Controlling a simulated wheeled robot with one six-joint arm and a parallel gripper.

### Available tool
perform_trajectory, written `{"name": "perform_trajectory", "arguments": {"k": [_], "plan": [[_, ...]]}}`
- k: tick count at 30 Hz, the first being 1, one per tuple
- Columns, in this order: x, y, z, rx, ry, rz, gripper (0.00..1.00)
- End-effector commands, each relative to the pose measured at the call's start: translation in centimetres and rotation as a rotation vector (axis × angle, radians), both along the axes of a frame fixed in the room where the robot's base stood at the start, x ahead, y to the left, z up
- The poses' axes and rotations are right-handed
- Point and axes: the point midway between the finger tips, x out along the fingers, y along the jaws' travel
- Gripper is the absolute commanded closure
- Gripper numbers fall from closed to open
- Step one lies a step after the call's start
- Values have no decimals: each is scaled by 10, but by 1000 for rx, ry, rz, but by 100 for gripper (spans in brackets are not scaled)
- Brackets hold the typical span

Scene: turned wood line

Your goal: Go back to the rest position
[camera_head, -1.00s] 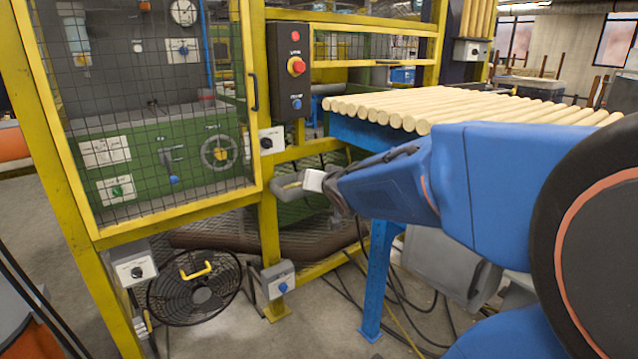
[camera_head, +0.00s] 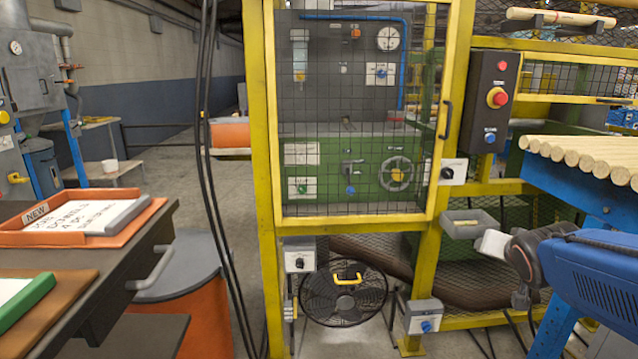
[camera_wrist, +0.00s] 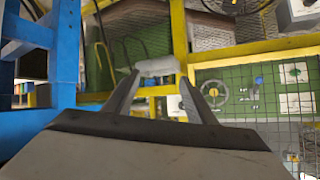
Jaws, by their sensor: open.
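My gripper (camera_head: 490,241) is at the right in the head view, at the end of my blue arm, close to a small grey tray (camera_head: 461,230) on the yellow frame. In the wrist view my gripper (camera_wrist: 158,78) shows two grey fingers spread apart, with nothing held between them. A pale grey piece (camera_wrist: 157,67), apparently the tray, shows beyond the fingertips; I cannot tell whether they touch it.
A yellow guard frame (camera_head: 265,190) with a mesh door stands ahead, a fan (camera_head: 345,305) below it. A blue stand (camera_head: 580,187) bears wooden rods (camera_head: 590,155) at the right. A dark desk (camera_head: 120,262) with an orange tray (camera_head: 150,212) is at the left. Cables hang between.

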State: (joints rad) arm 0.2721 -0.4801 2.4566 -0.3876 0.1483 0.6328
Motion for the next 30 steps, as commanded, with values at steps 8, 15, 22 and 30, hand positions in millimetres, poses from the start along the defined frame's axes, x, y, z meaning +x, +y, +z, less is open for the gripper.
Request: {"name": "perform_trajectory", "arguments": {"k": [8,15,22,30], "plan": [[-110,75,-49,-43,356,197,49],[-192,124,-79,-44,575,420,49],[-216,137,-86,-43,635,496,49],[-216,136,-86,-42,635,494,49]]}}
